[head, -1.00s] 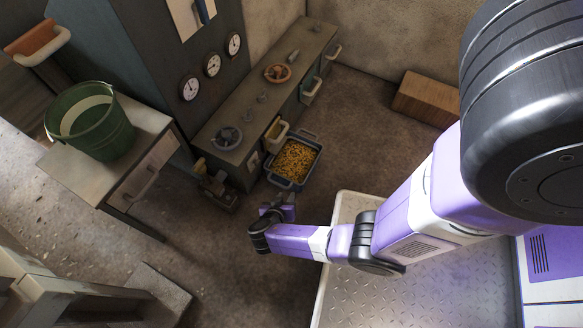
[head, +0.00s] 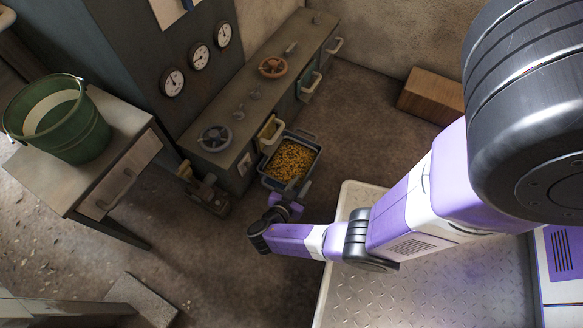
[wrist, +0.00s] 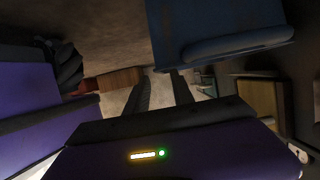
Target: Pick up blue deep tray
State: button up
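The blue deep tray (head: 318,157) sits on the floor beside the control bench, full of yellow-orange bits. In the head view my gripper (head: 302,190) is at the tray's near side, mostly hidden behind my own wrist. In the wrist view the tray (wrist: 210,22) fills the upper middle, with its handle bar (wrist: 228,45) towards me. The two dark fingers of my gripper (wrist: 160,78) are spread apart, with nothing seen between them. The tray's handle is above and right of the fingers; I cannot tell whether they touch.
The bench (head: 222,155) with valve wheels and drawer handles stands just left of the tray, with an open yellow-rimmed drawer (head: 268,131) close to it. A green bucket (head: 85,140) stands on a table at left. A wooden box (head: 430,97) lies by the back wall.

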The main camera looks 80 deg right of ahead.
jog(key=b+x, duration=0.2)
jog(key=x, duration=0.4)
jog(key=shift+d, duration=0.35)
jog(key=shift+c, duration=0.4)
grip_shut()
jog(key=shift+r, duration=0.1)
dwell(0.6)
